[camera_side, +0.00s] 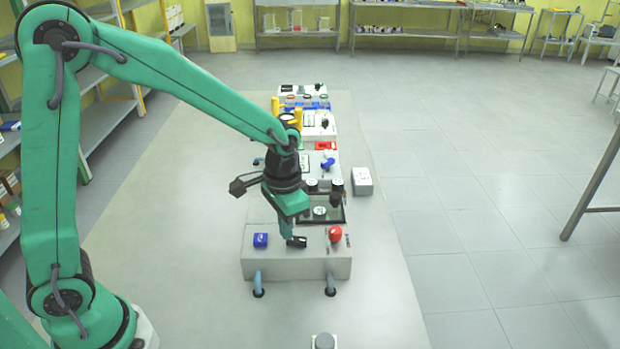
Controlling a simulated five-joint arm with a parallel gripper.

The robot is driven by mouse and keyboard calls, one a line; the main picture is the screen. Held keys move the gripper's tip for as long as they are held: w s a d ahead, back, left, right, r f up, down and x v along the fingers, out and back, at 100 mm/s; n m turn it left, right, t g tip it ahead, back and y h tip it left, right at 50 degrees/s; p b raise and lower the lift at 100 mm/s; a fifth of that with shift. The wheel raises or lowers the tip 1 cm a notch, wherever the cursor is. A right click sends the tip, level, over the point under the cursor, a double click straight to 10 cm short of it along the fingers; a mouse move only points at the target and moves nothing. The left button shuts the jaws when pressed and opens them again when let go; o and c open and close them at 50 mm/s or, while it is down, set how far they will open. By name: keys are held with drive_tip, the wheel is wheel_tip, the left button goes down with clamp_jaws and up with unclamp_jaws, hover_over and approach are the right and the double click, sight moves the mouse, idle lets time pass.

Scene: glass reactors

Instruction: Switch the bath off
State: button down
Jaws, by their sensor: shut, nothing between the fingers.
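The bath unit looks to be the grey box (262,264) at the near end of the row, with hoses at its front. The switch's position is too small to read.
A dark tray (314,217) with white-topped items lies just behind the box. A white box (362,181) stands to the right. More equipment (318,122) lines the bench behind. The bench surface is clear to the left (190,220) and right of the box.

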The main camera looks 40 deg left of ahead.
drive_tip(key=shift+f, duration=0.45)
idle(0.3)
drive_tip(key=shift+r, duration=3.5)
drive_tip(key=shift+r, duration=0.1)
drive_tip(key=s+a+r+n+t, duration=0.1)
drive_tip(key=s+a+r+t, duration=0.1)
drive_tip(key=s, duration=0.5)
drive_tip(key=s+a+r+n+t, duration=0.2)
drive_tip(key=s+a+r, duration=0.3)
drive_tip(key=s, duration=0.3)
drive_tip(key=shift+s+a+r+t, duration=0.2)
drive_tip(key=shift+a+r+t, duration=0.05)
drive_tip(key=shift+r+t, duration=0.6)
